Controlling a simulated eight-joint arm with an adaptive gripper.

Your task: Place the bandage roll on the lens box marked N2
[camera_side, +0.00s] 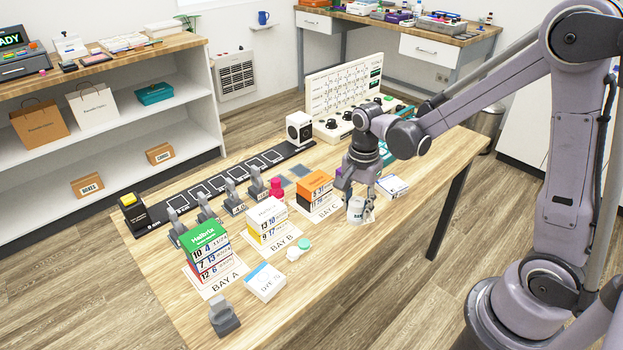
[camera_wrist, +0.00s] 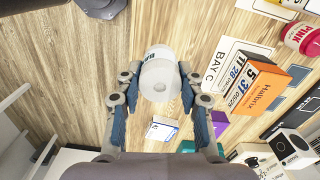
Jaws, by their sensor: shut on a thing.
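The white bandage roll (camera_side: 356,212) is between the fingers of my gripper (camera_side: 361,197), at the right of BAY C in the side view. In the wrist view the roll (camera_wrist: 160,80) sits between both fingertips of my gripper (camera_wrist: 158,88), with part of its dark lettering showing. My gripper is shut on it. I cannot tell whether the roll touches the table. Boxes with printed numbers stand stacked in BAY A (camera_side: 208,250), BAY B (camera_side: 268,220) and BAY C (camera_side: 315,187), with green, white and orange tops. I cannot read N2 on any box.
A flat white-blue box (camera_side: 265,282) and a contact lens case (camera_side: 298,249) lie in front of BAY B. Another white-blue box (camera_side: 392,187) lies right of the roll. Grey clips (camera_side: 232,195) and a pink bottle (camera_side: 277,187) stand behind. The table's front right is clear.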

